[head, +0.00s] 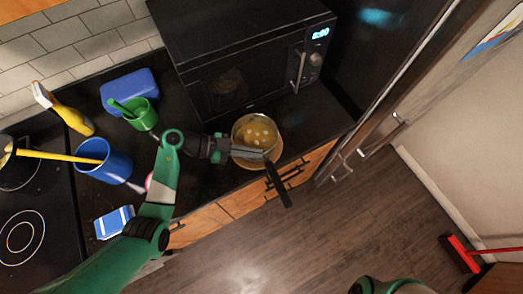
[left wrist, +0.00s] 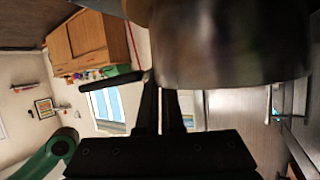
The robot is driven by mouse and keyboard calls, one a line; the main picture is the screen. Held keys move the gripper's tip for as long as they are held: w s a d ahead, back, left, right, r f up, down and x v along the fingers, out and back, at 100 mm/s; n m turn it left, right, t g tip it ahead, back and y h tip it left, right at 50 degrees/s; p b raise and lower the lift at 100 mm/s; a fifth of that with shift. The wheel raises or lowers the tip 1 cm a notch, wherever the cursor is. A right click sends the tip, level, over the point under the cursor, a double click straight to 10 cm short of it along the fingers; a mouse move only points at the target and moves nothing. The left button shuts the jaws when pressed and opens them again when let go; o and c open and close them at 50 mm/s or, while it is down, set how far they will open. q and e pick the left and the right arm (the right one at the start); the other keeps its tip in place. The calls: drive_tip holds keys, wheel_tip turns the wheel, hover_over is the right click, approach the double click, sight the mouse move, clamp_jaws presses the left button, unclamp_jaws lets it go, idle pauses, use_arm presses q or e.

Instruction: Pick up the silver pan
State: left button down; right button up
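The silver pan (head: 241,130) is at the counter's front edge before the microwave, with pale round pieces in yellowish liquid inside. Its black handle (head: 280,188) points out over the floor. My left gripper (head: 262,154) reaches in from the left to where the handle meets the pan. In the left wrist view the pan's blurred metal wall (left wrist: 225,50) fills the top, and the fingers (left wrist: 162,95) are close together with a narrow gap at the handle's root. They look shut on it, though the tips are partly hidden. My right gripper is out of view.
A round tan board (head: 240,163) shows beneath the pan. The black microwave (head: 245,60) stands behind. A blue cup (head: 108,165), green cup (head: 145,117), yellow spray bottle (head: 72,119) and blue-white box (head: 114,222) are to the left. The floor in front is open.

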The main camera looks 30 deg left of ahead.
use_arm(q)
drive_tip(key=shift+r, duration=0.15)
drive_tip(key=shift+r+p, duration=0.45)
drive_tip(key=shift+r, duration=0.2)
drive_tip(key=s+r+p, duration=0.7)
drive_tip(key=s+r, duration=0.4)
drive_tip(key=s, duration=0.3)
drive_tip(key=shift+d+r+p, duration=0.25)
drive_tip(key=shift+d+p, duration=0.1)
drive_tip(key=shift+d, duration=0.05)
